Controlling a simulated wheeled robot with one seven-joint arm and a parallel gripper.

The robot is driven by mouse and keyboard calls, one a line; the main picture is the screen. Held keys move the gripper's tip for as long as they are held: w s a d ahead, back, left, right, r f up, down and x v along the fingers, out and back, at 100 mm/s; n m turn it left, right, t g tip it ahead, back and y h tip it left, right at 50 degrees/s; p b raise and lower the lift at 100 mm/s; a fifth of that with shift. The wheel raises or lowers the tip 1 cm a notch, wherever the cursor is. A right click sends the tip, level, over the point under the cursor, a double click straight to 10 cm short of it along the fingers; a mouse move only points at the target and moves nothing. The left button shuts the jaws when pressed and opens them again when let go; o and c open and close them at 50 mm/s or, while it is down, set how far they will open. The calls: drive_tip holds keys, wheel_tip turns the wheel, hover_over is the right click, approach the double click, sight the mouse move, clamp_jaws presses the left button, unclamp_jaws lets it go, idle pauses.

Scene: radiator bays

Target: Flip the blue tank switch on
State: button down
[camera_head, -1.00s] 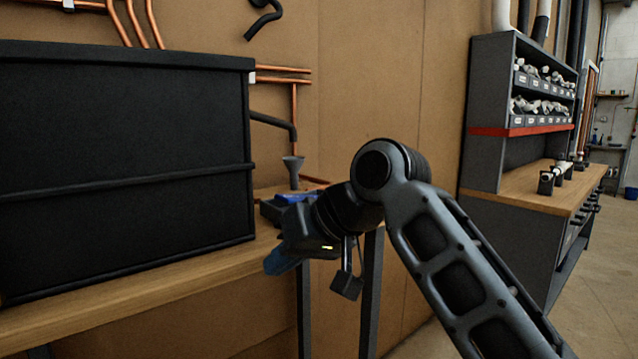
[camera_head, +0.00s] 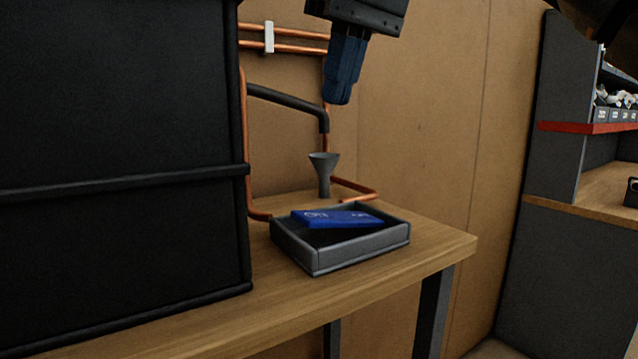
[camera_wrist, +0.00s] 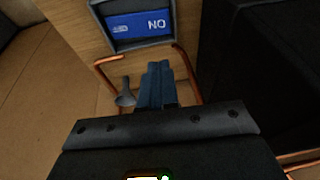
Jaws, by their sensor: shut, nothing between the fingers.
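The blue tank switch (camera_head: 338,217) is a blue rocker plate with white lettering, set in a dark grey box (camera_head: 345,258) on the wooden bench. The plate sits tilted, its left and back part standing higher. In the wrist view the blue switch (camera_wrist: 139,24) shows at the top with the letters "ON" upside down. My gripper (camera_head: 340,100) has blue fingers, is shut and empty, and points down above and behind the box, apart from it. In the wrist view the gripper fingers (camera_wrist: 157,68) are together, below the switch in the picture.
A large black tank (camera_head: 120,150) stands left of the box on the wooden bench (camera_head: 440,248). A grey funnel (camera_head: 323,172) and copper pipes (camera_head: 355,188) stand behind the box. A black pipe (camera_head: 285,103) reaches over the funnel. Grey shelving (camera_head: 555,150) is at the right.

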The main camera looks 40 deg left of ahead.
drive_tip(key=shift+w+r, duration=0.1)
drive_tip(key=shift+r, duration=0.05)
approach(309, 213)
drive_tip(key=x, duration=0.5)
drive_tip(key=shift+a+f, duration=0.1)
drive_tip(key=shift+f, duration=0.4)
idle(0.4)
